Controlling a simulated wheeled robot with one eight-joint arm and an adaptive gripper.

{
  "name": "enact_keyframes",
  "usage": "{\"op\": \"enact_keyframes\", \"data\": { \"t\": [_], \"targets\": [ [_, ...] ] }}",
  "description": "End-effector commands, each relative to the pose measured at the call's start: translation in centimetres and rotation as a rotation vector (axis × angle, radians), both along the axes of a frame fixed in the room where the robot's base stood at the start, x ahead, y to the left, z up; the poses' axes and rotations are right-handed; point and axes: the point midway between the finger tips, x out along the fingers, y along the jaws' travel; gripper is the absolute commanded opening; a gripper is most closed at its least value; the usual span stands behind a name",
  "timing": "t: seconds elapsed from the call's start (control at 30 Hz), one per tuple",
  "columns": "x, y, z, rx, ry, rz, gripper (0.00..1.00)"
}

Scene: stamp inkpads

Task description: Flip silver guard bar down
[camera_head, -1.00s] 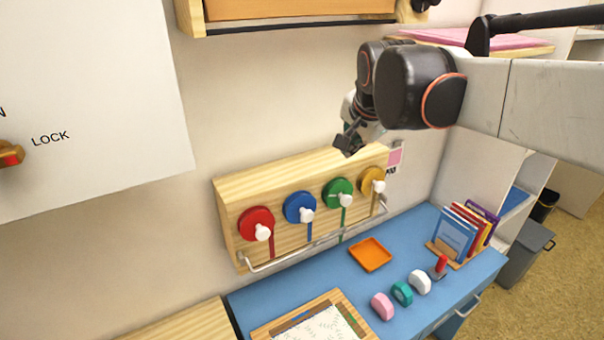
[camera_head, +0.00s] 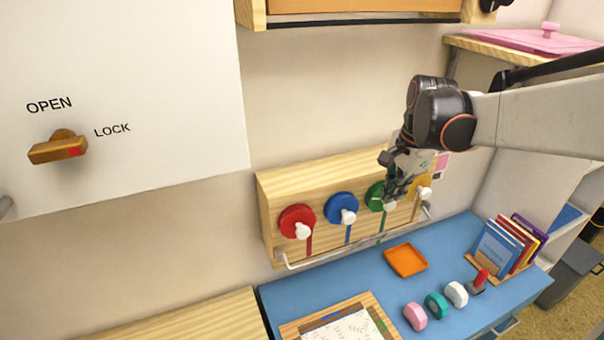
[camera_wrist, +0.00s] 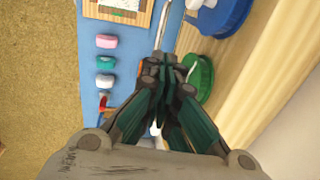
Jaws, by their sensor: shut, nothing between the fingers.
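The silver guard bar (camera_head: 330,247) runs along the low front of a wooden wall board (camera_head: 290,182), below its coloured discs. Part of it also shows in the wrist view (camera_wrist: 172,25). The board carries a red disc (camera_head: 293,217), a blue disc (camera_head: 339,204), a green disc (camera_head: 374,194) and a yellow disc, each with a white knob. My gripper (camera_head: 392,198) is shut and empty in front of the green disc, above the bar's right part. In the wrist view my gripper (camera_wrist: 165,58) covers part of the bar. I cannot tell whether it touches the bar.
A blue desk (camera_head: 370,282) below holds an orange tray (camera_head: 405,260), pink, teal and white stamps, a red-handled stamp (camera_head: 480,279), a book rack and a framed sheet (camera_head: 340,325). A wooden shelf (camera_head: 360,17) hangs above the board. A white panel with an OPEN/LOCK knob is at left.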

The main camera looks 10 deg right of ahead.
Motion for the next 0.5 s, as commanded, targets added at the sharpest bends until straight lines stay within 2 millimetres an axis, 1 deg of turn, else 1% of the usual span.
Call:
{"op": "enact_keyframes", "data": {
  "t": [0.37,0.5],
  "targets": [
    [-0.18,-0.05,-0.23,0.004,0.009,0.001,0.00],
    [-0.05,-0.02,-0.98,0.004,0.008,0.002,0.00]
  ]
}}
